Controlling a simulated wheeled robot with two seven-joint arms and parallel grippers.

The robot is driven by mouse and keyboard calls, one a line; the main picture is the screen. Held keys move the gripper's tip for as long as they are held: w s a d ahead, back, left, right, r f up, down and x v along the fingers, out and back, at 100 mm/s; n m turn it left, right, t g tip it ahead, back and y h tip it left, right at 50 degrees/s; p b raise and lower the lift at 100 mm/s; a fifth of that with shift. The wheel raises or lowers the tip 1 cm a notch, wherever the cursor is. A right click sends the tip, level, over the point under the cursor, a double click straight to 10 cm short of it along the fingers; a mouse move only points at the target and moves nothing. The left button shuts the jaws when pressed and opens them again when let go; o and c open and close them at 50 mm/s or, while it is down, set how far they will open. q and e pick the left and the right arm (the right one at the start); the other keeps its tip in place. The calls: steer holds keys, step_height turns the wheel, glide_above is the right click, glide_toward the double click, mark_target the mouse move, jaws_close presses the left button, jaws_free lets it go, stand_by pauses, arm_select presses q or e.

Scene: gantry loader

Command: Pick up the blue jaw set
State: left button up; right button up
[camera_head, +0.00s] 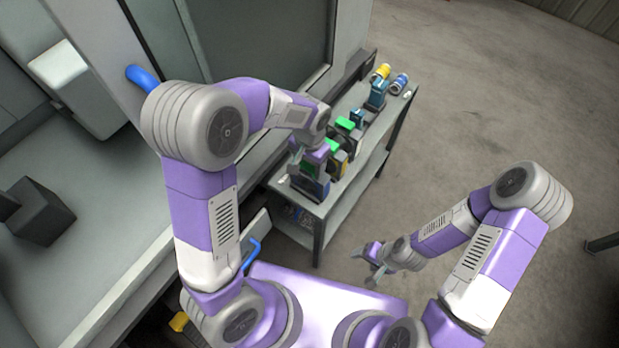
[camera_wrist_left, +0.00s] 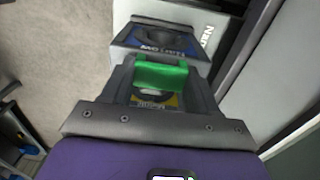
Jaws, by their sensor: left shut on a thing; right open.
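My left gripper (camera_wrist_left: 160,84) is shut on a green block (camera_wrist_left: 160,74), which sits between its fingers in the left wrist view. A dark piece with a blue, lettered face (camera_wrist_left: 165,38) lies just beyond the block. I cannot tell whether the two are joined. A yellow and blue face (camera_wrist_left: 152,99) shows below the green block. In the head view my left gripper (camera_head: 311,163) is low over the near end of the cart, with a blue piece (camera_head: 314,187) just below it. My right gripper (camera_head: 372,263) is open and empty, well away from the cart.
The grey cart (camera_head: 345,205) carries several other pieces in a row, including a green-topped one (camera_head: 346,123), a yellow part (camera_head: 381,71) and a blue part (camera_head: 401,80) at its far end. A machine housing (camera_head: 265,45) stands close on the left. Floor right of the cart is clear.

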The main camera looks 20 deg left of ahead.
arm_select(q)
jaws_close()
steer(key=shift+w+r, duration=0.1)
steer(key=shift+r, duration=0.05)
step_height(320, 180, up, 15)
steer(key=p, duration=0.6)
steer(key=shift+p, duration=0.4)
stand_by(0.4)
